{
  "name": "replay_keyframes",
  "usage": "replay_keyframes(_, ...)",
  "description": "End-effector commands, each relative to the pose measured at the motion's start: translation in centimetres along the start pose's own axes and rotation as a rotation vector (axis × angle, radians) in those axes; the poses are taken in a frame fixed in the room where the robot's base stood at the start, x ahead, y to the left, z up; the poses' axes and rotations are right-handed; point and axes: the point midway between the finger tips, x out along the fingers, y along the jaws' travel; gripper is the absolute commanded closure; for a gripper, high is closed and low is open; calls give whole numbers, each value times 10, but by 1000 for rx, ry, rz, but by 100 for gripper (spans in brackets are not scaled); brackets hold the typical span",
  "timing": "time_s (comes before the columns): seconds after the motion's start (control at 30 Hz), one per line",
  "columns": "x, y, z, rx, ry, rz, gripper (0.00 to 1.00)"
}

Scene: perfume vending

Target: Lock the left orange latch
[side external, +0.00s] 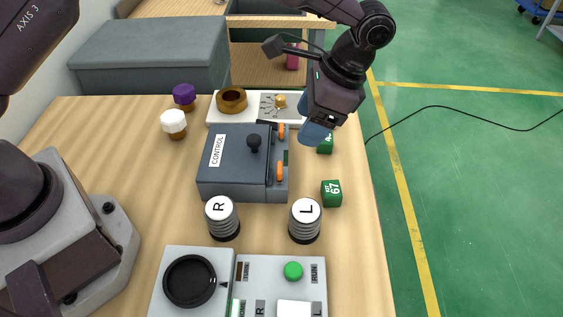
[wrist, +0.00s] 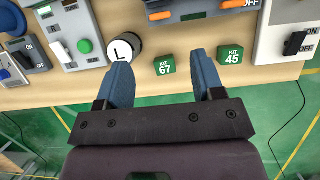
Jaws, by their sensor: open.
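The grey control box (side external: 232,172) stands on the wooden table with its lid down. Two orange latches are on its side: the near latch (side external: 280,170) and the far latch (side external: 281,131). In the wrist view they show at the top edge, as the left latch (wrist: 160,15) and the right latch (wrist: 232,4); the latter is partly cut off. Whether either is locked I cannot tell. My gripper (side external: 314,134) has blue fingers and is above the table, right of the far latch in the side view. In the wrist view my gripper (wrist: 158,57) is open and empty.
Green cubes, KIT 67 (side external: 331,193) and KIT 45 (wrist: 232,56), stand between the box and the table edge. The L jar (side external: 305,218) and R jar (side external: 222,217) stand in front of the box. A button panel (side external: 262,282) is nearest the camera.

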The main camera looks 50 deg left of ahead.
Motion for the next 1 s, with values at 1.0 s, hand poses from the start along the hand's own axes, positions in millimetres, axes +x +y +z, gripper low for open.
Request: replay_keyframes(1.0,122,0,0,-2,3,1,38)
